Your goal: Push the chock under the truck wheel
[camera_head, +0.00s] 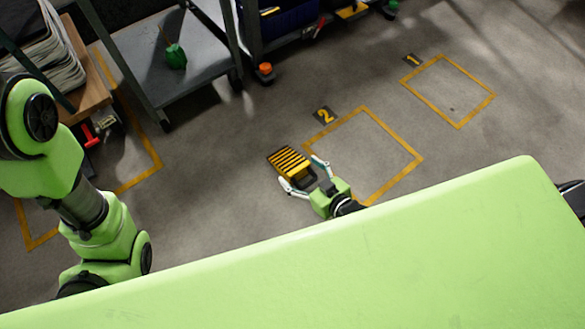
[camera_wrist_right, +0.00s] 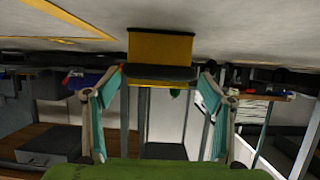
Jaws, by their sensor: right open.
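The chock (camera_head: 288,159) is a yellow block with black stripes and a dark near end, lying on the grey floor in the middle of the head view. In the right wrist view the chock (camera_wrist_right: 160,46) shows yellow with a dark edge, top centre. My right gripper (camera_head: 304,174) is open, with its fingertips to either side of the chock's near end; I cannot tell whether they touch it. The gripper's open fingers (camera_wrist_right: 160,84) also show in the wrist view. My left gripper is out of view. I cannot make out a truck wheel.
Yellow floor squares marked 2 (camera_head: 402,145) and 1 (camera_head: 487,98) lie to the right, with bare floor inside. A grey cart (camera_head: 190,85) with a green can (camera_head: 176,57) stands at upper left. An orange-topped item (camera_head: 265,69) sits by the shelving.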

